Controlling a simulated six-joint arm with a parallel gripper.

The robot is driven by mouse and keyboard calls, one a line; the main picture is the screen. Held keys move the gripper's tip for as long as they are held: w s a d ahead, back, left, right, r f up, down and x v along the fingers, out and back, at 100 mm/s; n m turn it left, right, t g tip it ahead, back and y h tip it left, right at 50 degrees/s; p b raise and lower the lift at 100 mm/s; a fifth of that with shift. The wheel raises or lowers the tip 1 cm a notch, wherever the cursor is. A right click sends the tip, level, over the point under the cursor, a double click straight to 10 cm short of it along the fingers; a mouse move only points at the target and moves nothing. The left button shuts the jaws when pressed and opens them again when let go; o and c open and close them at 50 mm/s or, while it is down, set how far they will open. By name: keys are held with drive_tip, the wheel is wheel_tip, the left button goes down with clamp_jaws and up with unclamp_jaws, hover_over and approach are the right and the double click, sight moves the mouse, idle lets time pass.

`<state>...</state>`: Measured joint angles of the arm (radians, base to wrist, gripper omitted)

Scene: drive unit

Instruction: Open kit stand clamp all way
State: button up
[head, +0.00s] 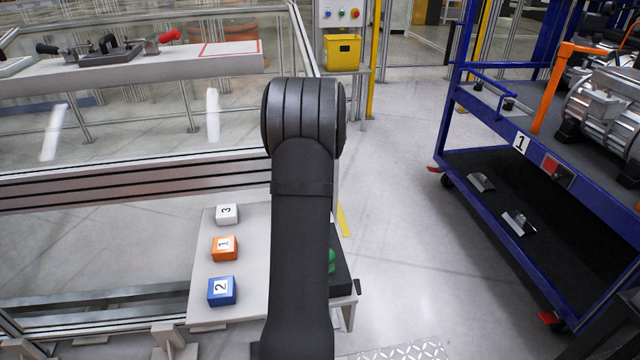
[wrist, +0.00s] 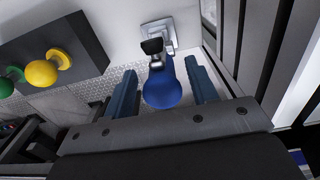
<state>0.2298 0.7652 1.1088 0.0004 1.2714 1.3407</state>
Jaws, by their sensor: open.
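In the wrist view a blue rounded handle (wrist: 162,88) joins a small black and metal clamp (wrist: 156,42) on a pale surface. My gripper (wrist: 161,85) is open, with one blue-grey finger on each side of the handle. Gaps show between the handle and both fingers; I cannot tell whether the handle lies at finger depth. In the head view my arm covers the gripper and this clamp. The kit stand's pale top (head: 256,275) shows left of my arm.
White (head: 227,214), orange (head: 224,248) and blue (head: 221,291) numbered blocks sit on the stand. Green (wrist: 8,80) and yellow (wrist: 42,73) knobs stick out of a dark block beside the gripper. A blue cart (head: 520,150) stands right; clear floor lies between.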

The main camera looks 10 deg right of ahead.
drive_tip(key=shift+r, duration=2.7)
wheel_tip(320, 180, down, 9)
drive_tip(key=shift+d, duration=0.4)
drive_tip(key=shift+f, duration=0.1)
drive_tip(key=shift+s+f, duration=0.1)
drive_tip(key=shift+f, duration=0.05)
